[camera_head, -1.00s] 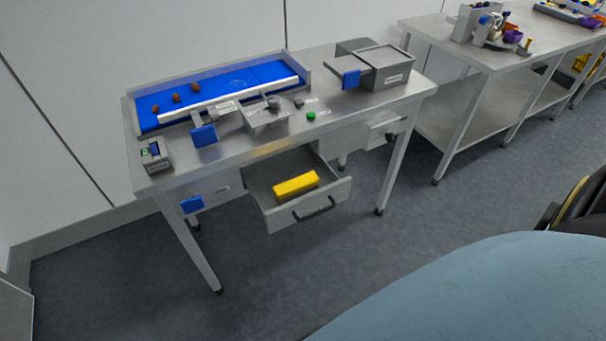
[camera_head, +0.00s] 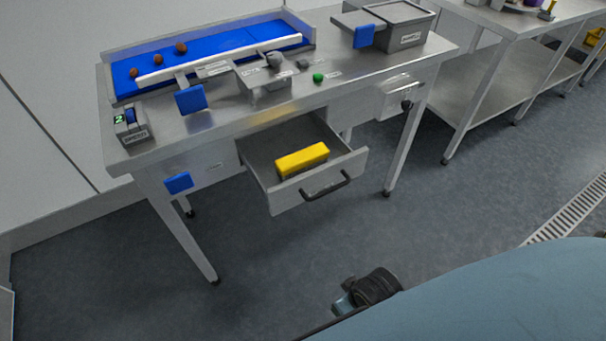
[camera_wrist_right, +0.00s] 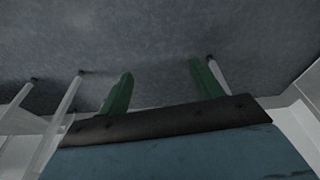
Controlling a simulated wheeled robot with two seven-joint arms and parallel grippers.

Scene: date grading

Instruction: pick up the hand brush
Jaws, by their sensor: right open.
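A yellow oblong block (camera_head: 302,160) lies in the open drawer (camera_head: 258,168) under the steel table. It is the only thing there that could be the hand brush; no bristles can be made out. My right gripper (camera_wrist_right: 160,82) shows in the right wrist view with its two green fingers wide apart and nothing between them. It hangs over grey floor, away from the drawer. A dark part of my own arm shows at the bottom of the head view. My left gripper is not in view.
The table (camera_head: 215,130) carries a blue sorting tray (camera_head: 225,57) with several brown dates, a grey bin (camera_head: 402,30), a green button (camera_head: 318,78) and a small switch box (camera_head: 131,125). The drawer's black handle (camera_head: 325,186) faces me. The floor in front is clear.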

